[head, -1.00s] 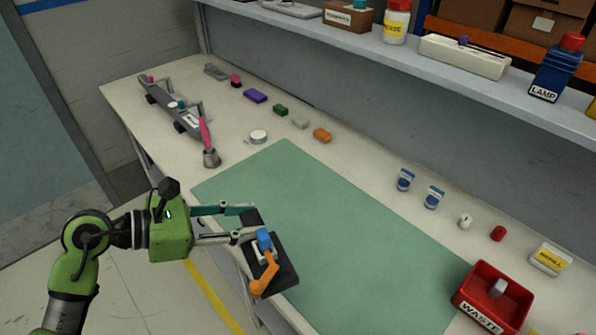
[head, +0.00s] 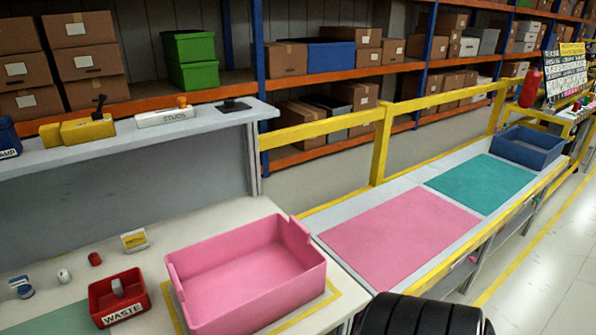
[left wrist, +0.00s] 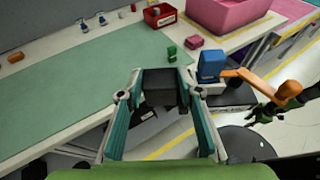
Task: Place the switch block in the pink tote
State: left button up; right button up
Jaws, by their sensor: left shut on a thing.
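The pink tote (head: 300,283) stands empty on the bench in the head view, on a yellow-outlined spot. Its near wall also shows at the top of the left wrist view (left wrist: 228,18). My left gripper (left wrist: 160,88) shows only in the left wrist view. It is shut on the black end of the switch block (left wrist: 160,98). A blue piece (left wrist: 211,66) and an orange lever (left wrist: 260,80) show to the right of the fingers, and look like parts of the same block. The tote is beyond the gripper, up and right.
A red waste bin (head: 120,299) stands left of the tote. Small red and white pieces (head: 64,275) and a yellow-labelled box (head: 134,240) lie behind it. Pink (head: 400,235) and teal (head: 482,183) mats and a blue tote (head: 530,147) are at the right.

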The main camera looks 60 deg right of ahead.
aim_at(269, 287)
jog(key=k+l+z, duration=0.1)
jog(key=l+z, duration=0.2)
jog(key=l, duration=0.4)
jog(key=l+z, duration=0.35)
jog(key=l, duration=0.35)
jog(key=i+l+z, duration=0.15)
jog(key=i+l, duration=0.2)
